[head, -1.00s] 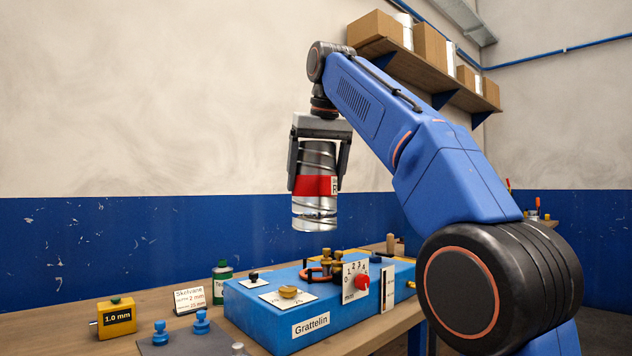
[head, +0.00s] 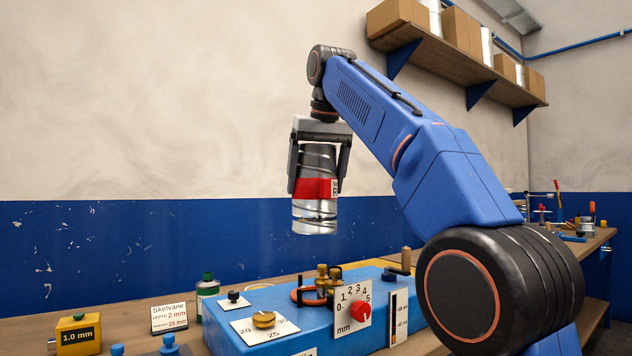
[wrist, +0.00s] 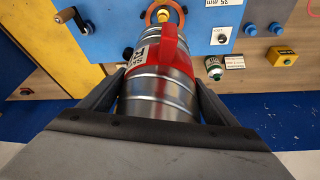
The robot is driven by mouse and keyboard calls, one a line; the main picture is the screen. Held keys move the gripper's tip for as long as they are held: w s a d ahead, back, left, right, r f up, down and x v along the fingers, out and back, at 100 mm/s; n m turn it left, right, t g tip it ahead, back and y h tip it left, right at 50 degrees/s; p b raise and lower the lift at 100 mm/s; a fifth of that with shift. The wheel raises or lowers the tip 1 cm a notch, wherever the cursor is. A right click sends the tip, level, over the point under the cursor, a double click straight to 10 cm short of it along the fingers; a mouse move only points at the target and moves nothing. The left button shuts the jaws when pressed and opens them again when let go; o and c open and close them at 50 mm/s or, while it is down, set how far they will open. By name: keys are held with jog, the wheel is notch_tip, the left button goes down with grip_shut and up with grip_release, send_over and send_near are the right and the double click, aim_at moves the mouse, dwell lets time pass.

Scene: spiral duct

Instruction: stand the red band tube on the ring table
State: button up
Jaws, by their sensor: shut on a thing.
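The red band tube (head: 315,210) is a shiny spiral metal duct with a red band and a white label. It hangs roughly upright in the air above the bench in the head view. My gripper (head: 318,180) points down and is shut on it, one finger on each side. An orange ring (head: 308,296) lies on top of the blue machine (head: 270,325) below the tube. I cannot tell whether this is the ring table.
The machine carries brass knobs (head: 264,320), a red dial (head: 361,311) and a scale. Left of it are a green bottle (head: 207,292), a Skelvane card (head: 170,317) and a yellow 1.0 mm block (head: 78,335). A shelf of boxes (head: 455,65) hangs at upper right; another bench (head: 600,240) stands behind.

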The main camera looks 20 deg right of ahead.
aim_at(316, 204)
jog(key=shift+s, duration=0.1)
jog(key=shift+f, duration=2.85)
notch_tip(316, 204, down, 9)
dwell(3.6)
jog(key=o, duration=1.4)
